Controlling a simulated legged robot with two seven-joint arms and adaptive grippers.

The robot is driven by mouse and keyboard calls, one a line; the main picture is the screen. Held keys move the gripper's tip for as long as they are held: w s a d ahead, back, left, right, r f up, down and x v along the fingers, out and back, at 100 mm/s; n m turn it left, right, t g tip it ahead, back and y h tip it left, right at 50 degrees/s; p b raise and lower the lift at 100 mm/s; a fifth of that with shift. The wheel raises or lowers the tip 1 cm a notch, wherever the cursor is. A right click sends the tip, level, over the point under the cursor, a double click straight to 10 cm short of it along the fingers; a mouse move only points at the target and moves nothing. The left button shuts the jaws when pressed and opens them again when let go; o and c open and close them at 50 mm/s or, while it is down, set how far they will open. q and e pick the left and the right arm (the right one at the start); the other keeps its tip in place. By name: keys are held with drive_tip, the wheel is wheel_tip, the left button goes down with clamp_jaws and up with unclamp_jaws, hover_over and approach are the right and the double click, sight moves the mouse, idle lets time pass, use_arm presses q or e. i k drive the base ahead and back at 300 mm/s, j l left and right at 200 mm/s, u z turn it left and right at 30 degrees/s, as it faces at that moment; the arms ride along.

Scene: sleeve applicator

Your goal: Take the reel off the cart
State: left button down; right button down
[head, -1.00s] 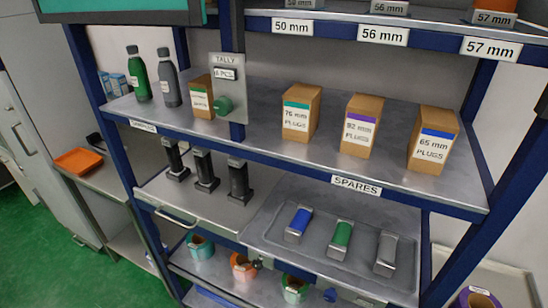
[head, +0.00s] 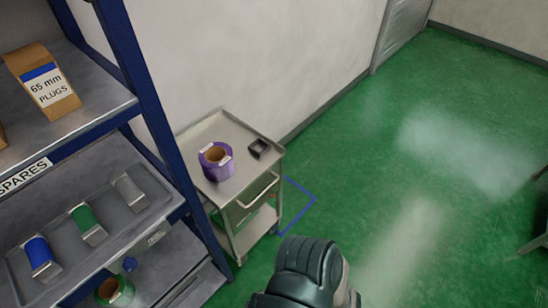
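A purple reel (head: 217,161) with a tan core and white labels stands on the top of a small grey metal cart (head: 226,129), in the middle of the head view. A small dark square holder (head: 259,148) sits beside it on the same top, to its right. A dark rounded part of my own arm shows at the bottom middle, below and in front of the cart. Neither gripper's fingers show in this view.
A blue-framed shelf rack (head: 130,62) stands left of the cart, with a 65 mm plugs box (head: 45,80) and a tray (head: 88,255) of cylinders. A blue line (head: 302,205) marks the floor at the cart's right. Open green floor (head: 420,200) lies to the right.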

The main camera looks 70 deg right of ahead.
sight(217, 159)
drive_tip(key=k+z, duration=0.1)
drive_tip(key=z, duration=1.6)
